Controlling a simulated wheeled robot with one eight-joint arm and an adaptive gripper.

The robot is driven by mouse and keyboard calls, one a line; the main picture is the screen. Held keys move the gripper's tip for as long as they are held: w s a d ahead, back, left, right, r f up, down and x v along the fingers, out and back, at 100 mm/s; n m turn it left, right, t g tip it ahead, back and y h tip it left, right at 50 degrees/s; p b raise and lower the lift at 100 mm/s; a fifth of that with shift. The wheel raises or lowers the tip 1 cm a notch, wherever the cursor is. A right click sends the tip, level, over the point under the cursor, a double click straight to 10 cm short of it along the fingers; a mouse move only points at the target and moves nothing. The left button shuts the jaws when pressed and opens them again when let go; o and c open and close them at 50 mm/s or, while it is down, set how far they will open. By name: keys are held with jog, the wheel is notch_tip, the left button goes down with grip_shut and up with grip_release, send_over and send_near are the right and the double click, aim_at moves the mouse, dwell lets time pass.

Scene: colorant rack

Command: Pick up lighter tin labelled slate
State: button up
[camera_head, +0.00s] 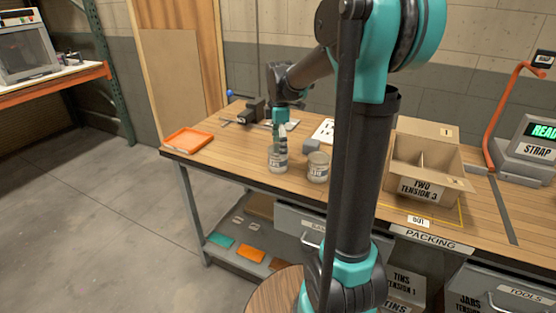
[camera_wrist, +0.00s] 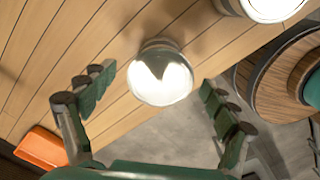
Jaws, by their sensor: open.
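Two small grey tins with pale labels stand on the wooden workbench (camera_head: 232,150). The left tin (camera_head: 277,163) is directly below my gripper (camera_head: 280,143); the other tin (camera_head: 317,168) stands a little to its right. The label words are too small to read, so I cannot tell which is slate. In the wrist view the nearer tin (camera_wrist: 161,77) shows its shiny round top in the gap between the spread fingers of my gripper (camera_wrist: 157,79). The fingers are open and hold nothing. The second tin (camera_wrist: 272,6) is cut off at the top right.
An orange tray (camera_head: 187,140) lies at the bench's left end. An open cardboard box (camera_head: 424,186) stands right of my arm. Bare bench lies left of the tins.

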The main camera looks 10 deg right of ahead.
aim_at(278, 158)
jog(key=shift+s+a+f, duration=0.1)
jog(key=shift+a+f, duration=0.05)
jog(key=shift+f, duration=2.6)
jog(key=c, duration=1.4)
jog(key=shift+r, duration=0.1)
